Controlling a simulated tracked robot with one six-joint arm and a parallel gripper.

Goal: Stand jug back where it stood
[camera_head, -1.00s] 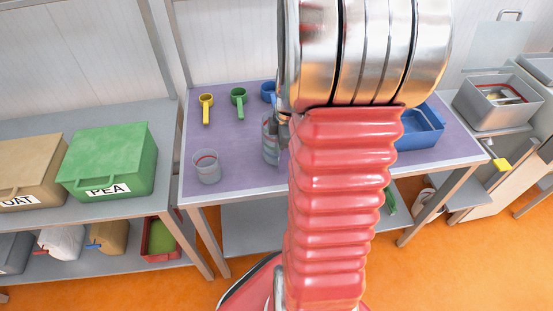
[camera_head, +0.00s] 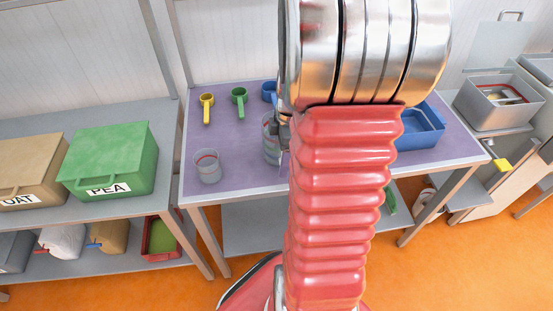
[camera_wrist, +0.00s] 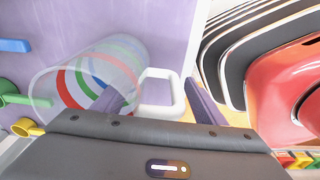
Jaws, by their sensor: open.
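The clear jug (camera_head: 270,147) stands on the purple bench top, partly hidden behind my arm in the head view. In the wrist view the jug (camera_wrist: 88,78) shows red, green and blue bands and a white loop handle (camera_wrist: 162,92). My gripper (camera_wrist: 160,104) is open, with one dark finger on each side of the handle. The left finger lies between handle and jug wall in the picture; I cannot tell whether either finger touches.
A smaller clear beaker (camera_head: 207,168) with a red band stands near the bench's front left. Yellow (camera_head: 206,108), green (camera_head: 239,104) and blue (camera_head: 268,92) scoops lie behind. A blue tray (camera_head: 420,130) is at the right. Bare purple surface (camera_head: 232,138) lies left of the jug.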

